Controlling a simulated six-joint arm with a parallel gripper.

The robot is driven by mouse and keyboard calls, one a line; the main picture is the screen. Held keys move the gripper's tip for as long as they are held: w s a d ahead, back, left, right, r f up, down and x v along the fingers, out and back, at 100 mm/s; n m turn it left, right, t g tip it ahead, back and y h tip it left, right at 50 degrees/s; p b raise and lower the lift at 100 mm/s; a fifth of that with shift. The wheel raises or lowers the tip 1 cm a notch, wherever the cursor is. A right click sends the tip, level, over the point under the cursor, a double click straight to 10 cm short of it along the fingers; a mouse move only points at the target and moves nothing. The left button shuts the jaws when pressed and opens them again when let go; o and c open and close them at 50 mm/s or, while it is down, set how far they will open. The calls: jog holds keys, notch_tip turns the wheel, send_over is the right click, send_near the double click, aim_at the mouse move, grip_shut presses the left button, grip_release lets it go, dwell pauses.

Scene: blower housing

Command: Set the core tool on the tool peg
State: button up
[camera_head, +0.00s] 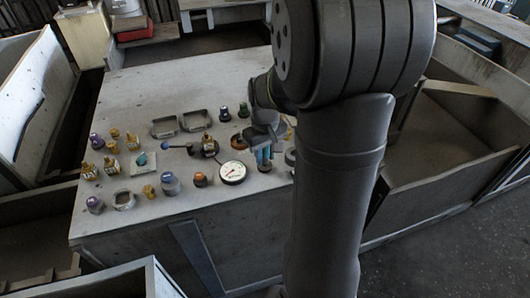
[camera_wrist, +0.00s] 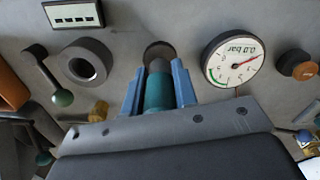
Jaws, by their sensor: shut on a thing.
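My gripper (camera_wrist: 157,82) has its blue fingers closed on a teal cylinder with a grey end, which I take to be the core tool (camera_wrist: 158,95). In the head view my gripper (camera_head: 263,158) is low over the right front of the bench, right of the pressure gauge. The tool points away from the wrist. A dark round part (camera_wrist: 159,50) lies straight beyond its tip; I cannot tell whether this is the tool peg, or whether the tool touches it. In the head view the tool is mostly hidden by the fingers and my arm.
A pressure gauge (camera_wrist: 233,60) is close on the right in the wrist view, with an orange knob (camera_wrist: 298,65) beyond. A dark ring (camera_wrist: 85,62) and a green-tipped lever (camera_wrist: 62,97) are on the left. Several brass and purple fittings crowd the bench's left; its back left (camera_head: 140,90) is clear.

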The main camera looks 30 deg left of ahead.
jog(key=shift+f, duration=0.7)
jog(key=o, duration=1.5)
jog(key=shift+r, duration=0.1)
jog(key=shift+r, duration=3.7)
notch_tip(320, 180, down, 8)
jog(key=shift+r, duration=0.25)
